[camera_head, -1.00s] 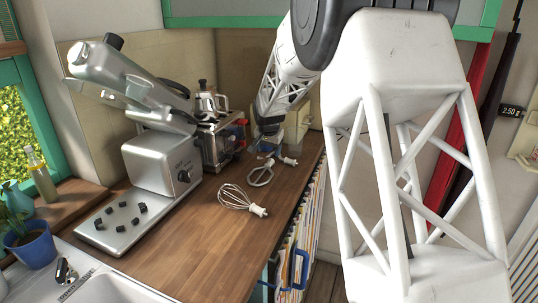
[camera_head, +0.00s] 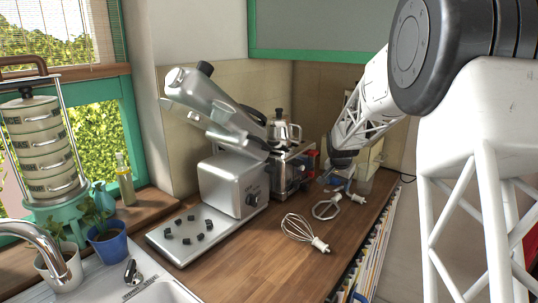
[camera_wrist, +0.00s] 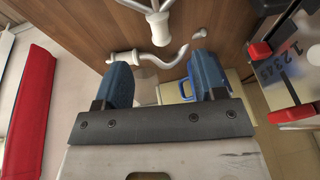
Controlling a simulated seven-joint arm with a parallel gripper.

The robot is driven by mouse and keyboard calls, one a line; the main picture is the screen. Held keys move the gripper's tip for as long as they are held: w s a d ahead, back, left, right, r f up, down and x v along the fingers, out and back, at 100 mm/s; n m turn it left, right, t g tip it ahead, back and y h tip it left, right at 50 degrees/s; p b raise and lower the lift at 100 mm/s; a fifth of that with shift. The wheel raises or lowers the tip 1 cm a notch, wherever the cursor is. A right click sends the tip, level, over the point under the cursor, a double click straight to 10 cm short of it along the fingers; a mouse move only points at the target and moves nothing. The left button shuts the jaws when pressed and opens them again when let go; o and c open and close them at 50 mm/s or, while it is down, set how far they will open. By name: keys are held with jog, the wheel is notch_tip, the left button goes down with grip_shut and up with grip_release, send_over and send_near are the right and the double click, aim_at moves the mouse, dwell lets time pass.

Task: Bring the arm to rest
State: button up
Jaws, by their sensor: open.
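My gripper (camera_wrist: 162,72) is open, its two blue fingers apart with nothing held between them. In the head view my gripper (camera_head: 337,178) hangs over the back of the wooden counter (camera_head: 260,262), beside the toaster. In the wrist view a pale hook-shaped tool (camera_wrist: 180,50) with a white end lies on the wood just past the fingertips. I cannot tell how high the fingers are above it.
A stand mixer (camera_head: 225,180) with its head tilted up stands left of a toaster (camera_head: 290,172). A whisk (camera_head: 298,229) and a flat beater (camera_head: 324,209) lie on the counter. A faucet (camera_head: 48,250) and potted plant (camera_head: 108,245) are left. The counter's front middle is clear.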

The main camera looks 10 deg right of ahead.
jog(key=s+a+r+n, duration=0.2)
jog(key=s+a+r, duration=0.2)
jog(key=s, duration=0.5)
jog(key=s+a+r+n, duration=0.1)
jog(key=s+a+r, duration=0.25)
jog(key=s, duration=0.45)
jog(key=s+a+r+n, duration=0.2)
jog(key=s+a+r, duration=0.25)
jog(key=s, duration=0.45)
jog(key=s+a+f+n, duration=0.1)
jog(key=s+a, duration=0.1)
jog(key=s, duration=0.6)
jog(key=s+a+f+n, duration=0.1)
jog(key=s+a, duration=0.1)
jog(key=s, duration=0.7)
jog(key=s+a+f+n+y, duration=0.1)
jog(key=s+a+f+n, duration=0.1)
jog(key=s, duration=0.7)
jog(key=shift+a+g, duration=0.3)
jog(key=shift+a, duration=0.25)
